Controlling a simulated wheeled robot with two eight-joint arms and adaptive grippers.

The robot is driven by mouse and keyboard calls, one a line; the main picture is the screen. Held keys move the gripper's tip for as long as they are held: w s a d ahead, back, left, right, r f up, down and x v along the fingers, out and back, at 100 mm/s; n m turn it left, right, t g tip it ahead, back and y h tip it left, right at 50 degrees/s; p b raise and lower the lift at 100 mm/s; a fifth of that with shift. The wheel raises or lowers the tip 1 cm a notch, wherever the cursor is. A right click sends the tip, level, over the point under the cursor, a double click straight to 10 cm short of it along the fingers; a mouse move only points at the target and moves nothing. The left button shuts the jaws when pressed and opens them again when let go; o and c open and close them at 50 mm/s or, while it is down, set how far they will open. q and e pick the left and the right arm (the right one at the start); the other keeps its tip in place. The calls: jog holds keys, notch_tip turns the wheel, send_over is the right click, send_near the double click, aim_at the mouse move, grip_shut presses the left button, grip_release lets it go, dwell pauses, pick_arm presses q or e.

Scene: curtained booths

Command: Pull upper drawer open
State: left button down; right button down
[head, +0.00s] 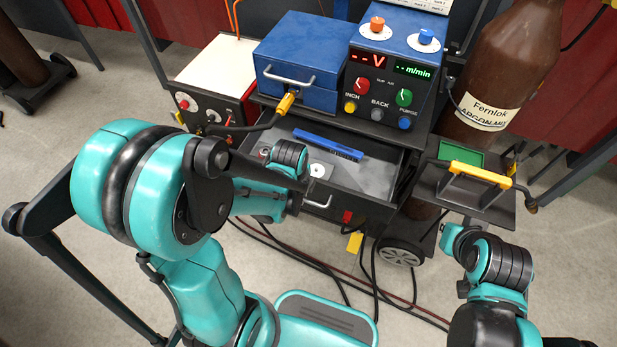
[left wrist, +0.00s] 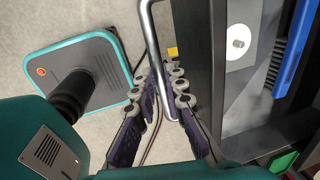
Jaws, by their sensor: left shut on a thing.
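The upper drawer (head: 378,180) of the dark cart stands pulled out, with its grey inside showing. Its front panel (left wrist: 198,60) shows as a dark strip in the left wrist view. The drawer's metal bar handle (left wrist: 153,45) runs down between the fingers of my left gripper (left wrist: 170,92), which is shut on it. In the head view a bit of the handle (head: 318,202) shows, and my left arm hides most of the drawer's left side. My right arm is at the right of the head view; its fingers do not show clearly.
A blue tool (head: 328,145) and a white disc (head: 319,171) lie in the drawer. Above are a blue box (head: 300,52) and a panel with red and green displays (head: 388,85). A brown gas cylinder (head: 505,70) stands right. Cables (head: 330,275) lie on the floor.

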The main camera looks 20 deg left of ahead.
pick_arm(q)
jog(key=shift+s+a, duration=0.1)
jog(key=shift+s, duration=1.65)
jog(key=c, duration=1.9)
grip_release()
jog(key=shift+o, duration=0.2)
jog(key=shift+r, duration=0.1)
notch_tip(320, 180, up, 12)
jog(key=s, duration=0.2)
jog(key=shift+s+f, duration=0.1)
jog(key=shift+f, duration=0.1)
jog(key=r+n+t, duration=0.1)
jog(key=n, duration=0.5)
jog(key=r+n+t, duration=0.1)
jog(key=n+t, duration=0.1)
jog(key=n, duration=0.4)
jog(key=r+n+t, duration=0.2)
jog(key=n, duration=0.4)
jog(key=shift+w+d+r, duration=0.1)
jog(key=shift+w+d, duration=0.2)
